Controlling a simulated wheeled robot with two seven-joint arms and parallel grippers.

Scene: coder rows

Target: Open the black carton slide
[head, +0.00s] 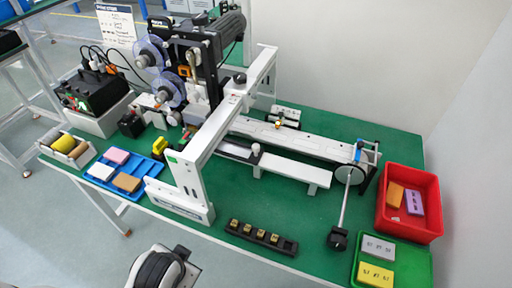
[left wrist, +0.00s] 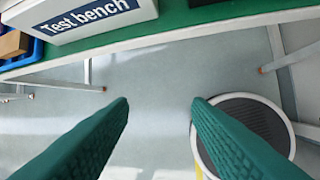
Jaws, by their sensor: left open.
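The coding machine (head: 205,60) stands on the green bench at the back, with a dark motor and two clear discs. I cannot tell for sure which part is the black carton slide. Black parts in the head view are a low rack (head: 262,238) with several brass-coloured pieces at the front edge and a block (head: 338,238) on a rod below a disc at the conveyor's right end. My left gripper (left wrist: 160,101) shows in the left wrist view with two green fingers apart and nothing between them, over the floor in front of the bench. My right gripper is not seen.
A white gantry frame (head: 215,138) and a long conveyor (head: 300,140) cross the bench. A blue tray (head: 133,183) with blocks is at left; red (head: 412,230) and green (head: 410,258) trays are at right. A "Test bench" sign (left wrist: 90,18) faces the front.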

